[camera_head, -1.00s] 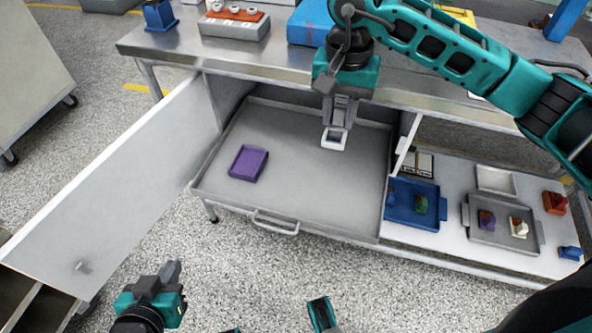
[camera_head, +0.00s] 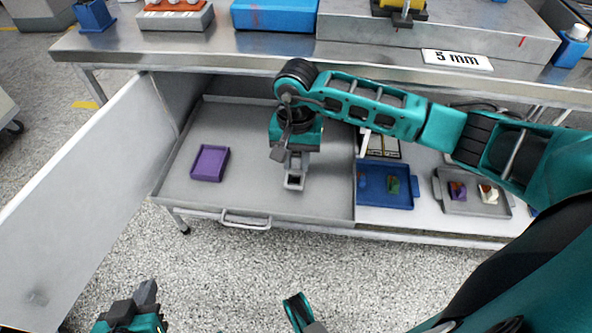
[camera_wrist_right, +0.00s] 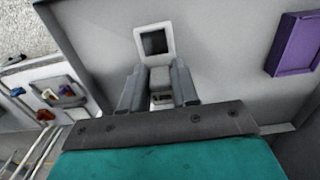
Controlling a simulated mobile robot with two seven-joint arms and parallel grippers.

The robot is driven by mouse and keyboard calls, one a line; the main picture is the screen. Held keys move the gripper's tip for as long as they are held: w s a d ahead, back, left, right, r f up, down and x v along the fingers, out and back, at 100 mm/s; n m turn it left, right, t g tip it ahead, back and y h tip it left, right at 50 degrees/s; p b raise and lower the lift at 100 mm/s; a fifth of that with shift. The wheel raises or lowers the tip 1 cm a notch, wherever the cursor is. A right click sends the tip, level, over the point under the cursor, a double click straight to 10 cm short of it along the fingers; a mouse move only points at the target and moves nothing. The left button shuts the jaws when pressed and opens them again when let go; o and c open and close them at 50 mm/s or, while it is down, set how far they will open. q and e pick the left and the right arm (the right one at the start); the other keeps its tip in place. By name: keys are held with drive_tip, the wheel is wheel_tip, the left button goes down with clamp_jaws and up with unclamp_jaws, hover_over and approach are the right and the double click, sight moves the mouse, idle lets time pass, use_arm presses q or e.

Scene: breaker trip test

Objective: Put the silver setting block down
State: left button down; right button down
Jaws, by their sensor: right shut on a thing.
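The silver setting block (camera_head: 294,183) is a small pale grey piece with a square, dark-looking opening. My right gripper (camera_head: 296,163) is shut on it and points down over the open grey drawer (camera_head: 260,192). In the right wrist view the block (camera_wrist_right: 154,28) sticks out beyond the fingertips of the right gripper (camera_wrist_right: 158,84), its narrower part between the fingers. I cannot tell whether it touches the drawer floor. My left gripper (camera_head: 146,294) is low at the left, empty-looking and away from the drawer; its jaw opening is unclear.
A purple tray-like block (camera_head: 210,163) lies in the drawer's left part, also seen in the wrist view (camera_wrist_right: 296,44). An open door (camera_head: 85,190) stands left. A blue tray (camera_head: 385,197) and a grey tray (camera_head: 474,207) sit right. The workbench edge (camera_head: 240,60) overhangs behind. Drawer floor around the block is clear.

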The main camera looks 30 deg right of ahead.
sight(296, 169)
wheel_tip(296, 169, down, 4)
drive_tip(key=shift+r+b, duration=0.1)
drive_tip(key=shift+b, duration=0.35)
drive_tip(key=c, duration=0.8)
unclamp_jaws()
drive_tip(key=shift+c, duration=0.2)
use_arm(q)
drive_tip(key=shift+w+d+f, duration=0.1)
drive_tip(key=shift+d+f, duration=0.05)
drive_tip(key=shift+d, duration=0.05)
use_arm(e)
drive_tip(key=shift+r, duration=0.25)
wheel_tip(296, 169, up, 12)
drive_tip(key=p, duration=0.3)
drive_tip(key=shift+f, duration=0.2)
use_arm(q)
drive_tip(key=shift+s+a+r, duration=0.1)
drive_tip(key=shift+a+r, duration=0.1)
drive_tip(key=shift+r, duration=0.25)
drive_tip(key=shift+s+a+r, duration=0.1)
drive_tip(key=shift+a+r, duration=0.1)
drive_tip(key=shift+r, duration=0.25)
